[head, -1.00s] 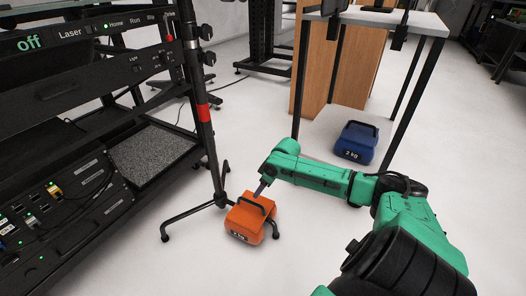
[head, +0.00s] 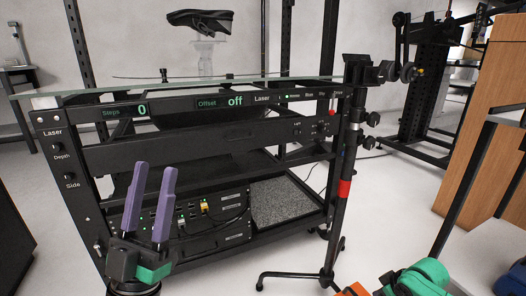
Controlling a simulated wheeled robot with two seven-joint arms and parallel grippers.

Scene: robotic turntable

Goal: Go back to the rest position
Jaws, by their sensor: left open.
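My left gripper (head: 156,168) shows at the lower left in the head view. Its two purple fingers point upward and stand apart, with nothing between them. It is in front of the black turntable rack (head: 205,155). The right gripper itself is outside the picture. An orange weight (head: 355,290) just shows at the bottom edge, left of that arm piece; most of it is cut off.
A glass top (head: 110,86) on the rack carries a dark object (head: 200,21) on a clear stand. A black pole stand (head: 335,220) with a red band and spread feet is right of the rack. A wooden panel (head: 485,120) stands at the right. White floor is open between them.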

